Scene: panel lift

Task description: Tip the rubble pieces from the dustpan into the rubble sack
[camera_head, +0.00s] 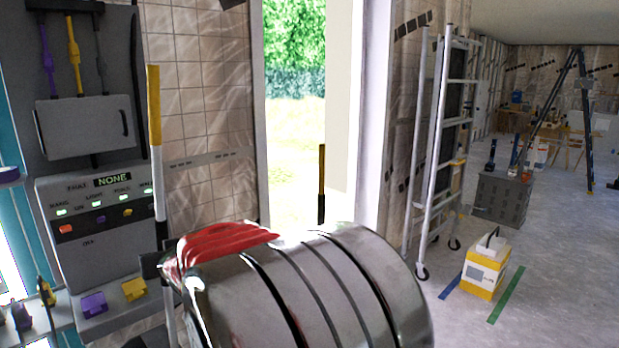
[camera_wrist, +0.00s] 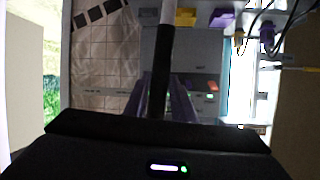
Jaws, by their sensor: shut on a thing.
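My gripper (camera_wrist: 163,95) shows in the wrist view, its purplish fingers closed on either side of a bar (camera_wrist: 163,65). The bar is dark between the fingers and pale beyond them. I cannot tell whether it is the dustpan's handle. The pan, the rubble pieces and the rubble sack cannot be made out in either view. The head view does not clearly show the gripper. A shiny banded cylinder with a red patch, perhaps part of my own body, blocks its lower middle.
A grey control panel (camera_head: 93,225) stands at the left, also seen in the wrist view (camera_wrist: 185,50). A yellow-topped pole (camera_head: 155,150) stands before it. An open doorway is in the middle.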

